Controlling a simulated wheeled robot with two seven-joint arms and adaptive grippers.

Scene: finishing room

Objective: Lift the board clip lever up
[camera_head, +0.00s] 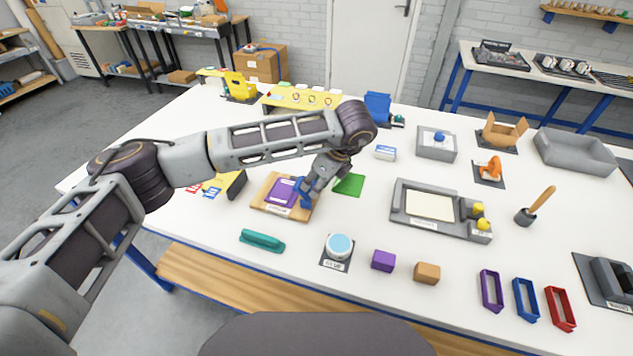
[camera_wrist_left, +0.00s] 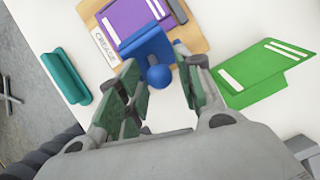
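The wooden board (camera_head: 268,205) lies on the white table with a purple sheet (camera_head: 282,191) on it. Its label reads CREASE in the wrist view. A blue clip lever (camera_head: 303,193) with a round knob (camera_wrist_left: 158,77) is at the board's edge nearest my left gripper. My left gripper (camera_head: 312,184) is just beside the lever. In the left wrist view the gripper (camera_wrist_left: 160,72) is open, with the knob between its spread fingers and gaps on both sides. The fingers hide part of the lever in the head view. My right gripper is not in view.
A green sheet (camera_head: 349,185) lies just right of the board. A teal handle-shaped piece (camera_head: 262,240) and a round pale-blue-topped pot (camera_head: 340,246) are in front. A grey tray fixture (camera_head: 406,199) stands to the right. My left arm spans over the left table.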

